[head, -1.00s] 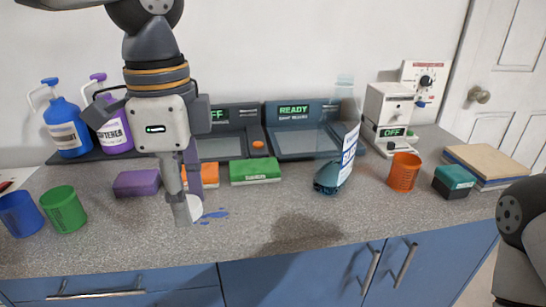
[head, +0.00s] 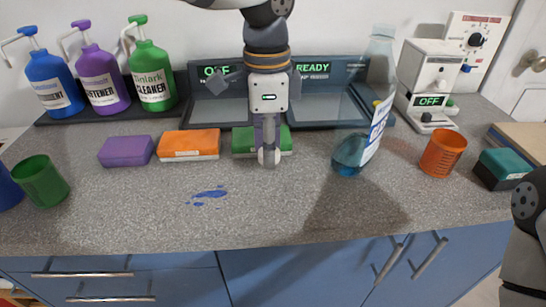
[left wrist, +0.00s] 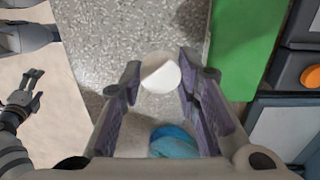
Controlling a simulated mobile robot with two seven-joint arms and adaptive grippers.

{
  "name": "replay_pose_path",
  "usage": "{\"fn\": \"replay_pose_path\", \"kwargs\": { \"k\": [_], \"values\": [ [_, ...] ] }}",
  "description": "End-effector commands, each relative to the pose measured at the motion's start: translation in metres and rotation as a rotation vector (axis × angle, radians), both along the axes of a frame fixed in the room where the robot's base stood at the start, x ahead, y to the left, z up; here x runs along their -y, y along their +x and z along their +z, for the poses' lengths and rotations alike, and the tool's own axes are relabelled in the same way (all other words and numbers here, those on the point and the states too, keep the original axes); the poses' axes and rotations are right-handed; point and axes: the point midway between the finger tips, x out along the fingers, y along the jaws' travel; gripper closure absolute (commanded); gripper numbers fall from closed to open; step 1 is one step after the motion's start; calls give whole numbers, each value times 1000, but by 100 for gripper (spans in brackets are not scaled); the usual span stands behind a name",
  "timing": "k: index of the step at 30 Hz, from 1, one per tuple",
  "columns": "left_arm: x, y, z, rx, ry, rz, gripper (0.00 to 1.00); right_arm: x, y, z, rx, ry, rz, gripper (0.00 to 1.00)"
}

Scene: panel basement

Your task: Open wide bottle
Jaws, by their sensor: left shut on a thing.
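The wide bottle (head: 377,85) is clear, with blue liquid at its base and a white label. It stands on the counter right of centre, leaning in the picture; no cap shows on its neck. My left gripper (head: 268,157) points down in front of the green sponge, left of the bottle. It is shut on a small white round cap, which shows between its fingertips in the left wrist view (left wrist: 161,73). A blue round shape below it there looks like the bottle's liquid. My right gripper (left wrist: 27,88) is small at that view's left edge, its fingers apart.
Purple (head: 126,151), orange (head: 189,144) and green (head: 243,141) sponges line the counter. Pump bottles (head: 152,72) stand at back left, black consoles (head: 217,110) behind. An orange cup (head: 442,153) and teal sponge (head: 506,163) are at right. A blue spill (head: 210,193) marks clear counter.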

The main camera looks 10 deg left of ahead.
Motion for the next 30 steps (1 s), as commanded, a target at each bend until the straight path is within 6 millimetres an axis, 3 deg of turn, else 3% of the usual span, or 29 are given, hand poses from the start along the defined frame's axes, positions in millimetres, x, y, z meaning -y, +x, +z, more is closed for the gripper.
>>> {"fn": "replay_pose_path", "kwargs": {
  "k": [7,17,18,19,27,30],
  "values": [
    [4,6,-36,2,0,-1,100,0,-3,-3,-9,0,0,25],
    [3,6,-39,6,1,-1,100,0,-2,-2,-6,0,0,25],
    [3,6,-40,6,1,-1,66,0,-2,-2,-7,0,0,25],
    [3,6,-40,6,1,-1,62,0,-2,-2,-7,0,0,25],
    [3,6,-39,6,0,-1,62,0,-2,-2,-7,0,0,25],
    [4,7,-29,10,-1,0,62,0,-2,-2,-7,0,0,25]
  ]
}}
